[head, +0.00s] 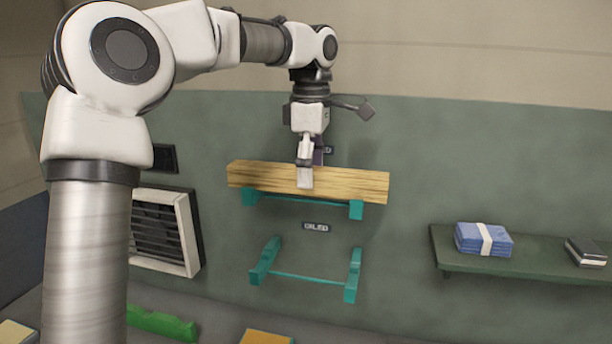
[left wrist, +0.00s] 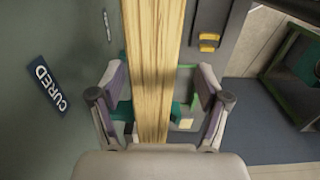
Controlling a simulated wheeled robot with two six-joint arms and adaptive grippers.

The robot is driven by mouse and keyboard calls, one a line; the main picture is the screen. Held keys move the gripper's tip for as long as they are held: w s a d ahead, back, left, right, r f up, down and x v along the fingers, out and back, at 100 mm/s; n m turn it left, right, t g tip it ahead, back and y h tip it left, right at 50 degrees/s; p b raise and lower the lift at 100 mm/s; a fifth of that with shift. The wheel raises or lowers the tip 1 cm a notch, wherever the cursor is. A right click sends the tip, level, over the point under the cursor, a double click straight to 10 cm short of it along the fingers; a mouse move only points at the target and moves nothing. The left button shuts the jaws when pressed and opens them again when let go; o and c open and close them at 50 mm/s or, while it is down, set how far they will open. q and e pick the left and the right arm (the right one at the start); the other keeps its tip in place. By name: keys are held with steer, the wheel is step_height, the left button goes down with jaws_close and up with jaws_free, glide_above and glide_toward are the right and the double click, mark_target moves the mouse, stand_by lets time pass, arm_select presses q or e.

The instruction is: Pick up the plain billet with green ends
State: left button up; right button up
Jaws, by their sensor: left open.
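A long plain wooden billet (head: 350,183) lies across the upper teal wall rack (head: 356,209). Its visible faces are bare wood, and I see no green on its ends. My left gripper (head: 307,174) is above the billet pointing down, with one finger in front of its near face. In the left wrist view the billet (left wrist: 154,50) runs between the open fingers of my left gripper (left wrist: 158,88), with a gap on each side. My right gripper is not in view.
An empty lower teal rack (head: 310,278) hangs below, under a label (head: 316,227) that seems to read OILED. The left wrist view shows a CURED label (left wrist: 50,88). A shelf (head: 520,265) at right holds blue cloths (head: 470,240). A green piece (head: 160,323) is at lower left.

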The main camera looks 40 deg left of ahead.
arm_select(q)
steer(key=shift+w+a+f, duration=0.3)
steer(key=shift+f, duration=0.25)
steer(key=shift+w+a+f, duration=0.25)
steer(key=shift+f, duration=0.25)
steer(key=shift+s+d+r, duration=0.3)
steer(key=shift+s+d, duration=0.05)
steer(key=shift+d, duration=0.05)
steer(key=c, duration=1.4)
jaws_close()
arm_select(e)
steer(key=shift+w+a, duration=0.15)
